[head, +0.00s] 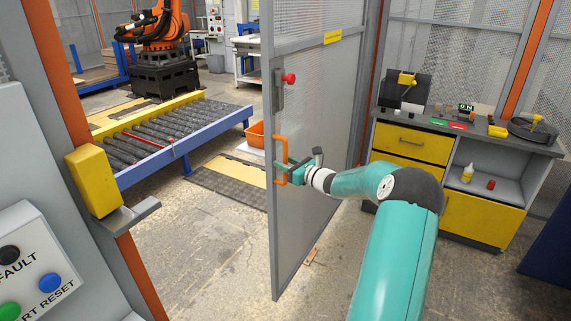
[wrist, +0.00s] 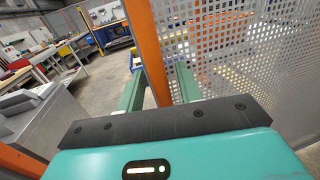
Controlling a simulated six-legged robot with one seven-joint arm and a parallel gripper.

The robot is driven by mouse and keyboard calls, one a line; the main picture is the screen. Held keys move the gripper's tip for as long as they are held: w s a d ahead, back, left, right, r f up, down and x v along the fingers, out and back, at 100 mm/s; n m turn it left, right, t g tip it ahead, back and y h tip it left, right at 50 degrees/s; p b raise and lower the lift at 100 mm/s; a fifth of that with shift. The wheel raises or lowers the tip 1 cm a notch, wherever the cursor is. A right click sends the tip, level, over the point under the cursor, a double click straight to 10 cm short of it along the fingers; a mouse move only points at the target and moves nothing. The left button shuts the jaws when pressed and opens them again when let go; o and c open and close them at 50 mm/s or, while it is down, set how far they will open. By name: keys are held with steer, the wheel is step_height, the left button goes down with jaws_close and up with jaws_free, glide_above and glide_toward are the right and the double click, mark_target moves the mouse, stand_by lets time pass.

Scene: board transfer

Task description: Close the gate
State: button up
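The gate (head: 325,120) is a grey-framed mesh panel standing ajar, with a wide gap between its free edge and the left post. Its orange handle (head: 280,142) is on the free edge, below a latch with a red knob (head: 289,78). My gripper (head: 284,170) is at the handle. In the wrist view the orange handle bar (wrist: 146,45) passes between the two green fingers of my gripper (wrist: 158,78). The fingers look apart, with a gap beside the bar on the right. Whether the left finger touches it is unclear.
A yellow switch box (head: 93,180) sits on the left post, above a control panel (head: 35,265). Through the opening are a roller conveyor (head: 160,135) and an orange robot arm (head: 160,30). A yellow-drawered workbench (head: 410,143) stands at right. The floor before the opening is clear.

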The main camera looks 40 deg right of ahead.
jaws_close()
steer(key=shift+a, duration=0.15)
